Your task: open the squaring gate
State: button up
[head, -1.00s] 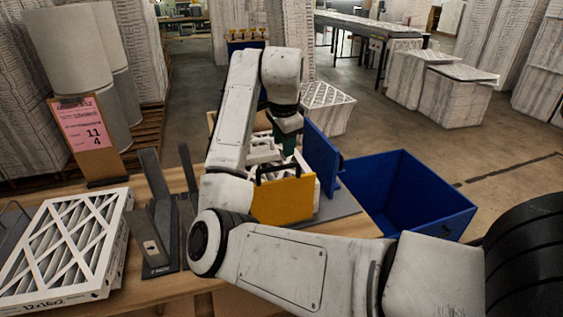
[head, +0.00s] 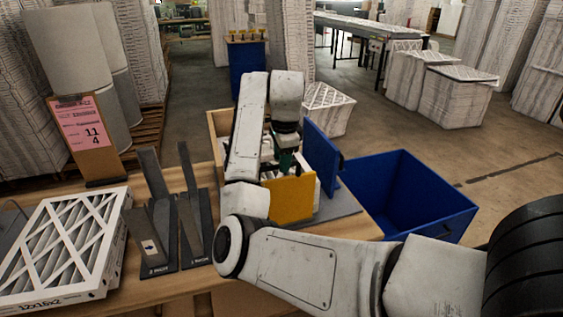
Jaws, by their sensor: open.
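A yellow panel (head: 290,200) stands upright at the near side of a work fixture on the bench. A blue panel (head: 321,157) stands upright at the fixture's right side, with a dark knob or handle on its outer face. I cannot tell for certain which of these panels is the squaring gate. My gripper (head: 285,161) points down behind the yellow panel and left of the blue panel. Its jaws are open, though my arm hides much of them. White filter parts show behind the yellow panel, partly hidden. I cannot tell whether my gripper touches anything.
A blue bin (head: 410,195) stands open to the right of the fixture. Dark upright slotted holders (head: 160,225) and a boxed filter (head: 65,245) are on the bench at left. A pink card (head: 84,125) stands behind them.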

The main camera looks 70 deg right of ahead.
jog(key=shift+f, duration=0.5)
grip_shut()
jog(key=shift+w, duration=0.1)
dwell(0.3)
